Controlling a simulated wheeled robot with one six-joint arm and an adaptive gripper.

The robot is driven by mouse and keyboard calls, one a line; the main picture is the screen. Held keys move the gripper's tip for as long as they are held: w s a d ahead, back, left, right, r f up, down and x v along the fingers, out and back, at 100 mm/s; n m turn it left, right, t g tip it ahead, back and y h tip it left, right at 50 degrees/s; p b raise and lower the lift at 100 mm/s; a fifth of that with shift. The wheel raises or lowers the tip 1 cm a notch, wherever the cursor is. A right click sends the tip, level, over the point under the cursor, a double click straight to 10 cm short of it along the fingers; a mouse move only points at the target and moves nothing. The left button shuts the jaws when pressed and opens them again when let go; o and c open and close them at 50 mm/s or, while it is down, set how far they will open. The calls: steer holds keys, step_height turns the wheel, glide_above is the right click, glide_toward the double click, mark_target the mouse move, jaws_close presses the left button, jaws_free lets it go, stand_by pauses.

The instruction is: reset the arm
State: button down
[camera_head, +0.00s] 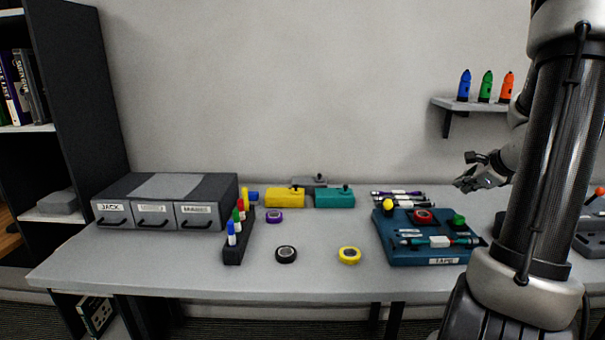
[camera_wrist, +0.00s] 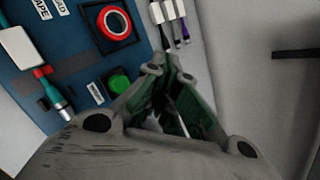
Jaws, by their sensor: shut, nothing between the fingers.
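My arm stands at the right in the head view. My gripper (camera_head: 467,184) is raised in the air over the back right of the table (camera_head: 180,265), to the right of the purple and black tools. It is shut and empty. In the wrist view the fingers of my gripper (camera_wrist: 170,72) come together, with nothing between them. Below them the wrist view shows part of the blue board (camera_wrist: 80,22) with a red tape roll (camera_wrist: 115,22) and a green round piece (camera_wrist: 119,81).
The blue board (camera_head: 398,257) lies at the table's right, below my gripper. A wall shelf (camera_head: 460,103) with several coloured bottles is above. Drawers (camera_head: 190,184), a marker rack (camera_head: 236,252) and loose tape rolls, such as a yellow one (camera_head: 349,247), stand left.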

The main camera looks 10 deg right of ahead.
steer(key=s+a+n+g+y, duration=0.3)
steer(key=s+a+n+g, duration=0.2)
steer(key=s+a+n, duration=0.75)
steer(key=s+a+r+n+h, duration=0.2)
steer(key=s+a+r+n, duration=0.7)
steer(key=a+n, duration=0.4)
steer(key=shift+s+a+n+h, duration=0.2)
steer(key=shift+s+n+h, duration=0.15)
steer(key=shift+n, duration=0.6)
steer(key=shift+r, duration=0.1)
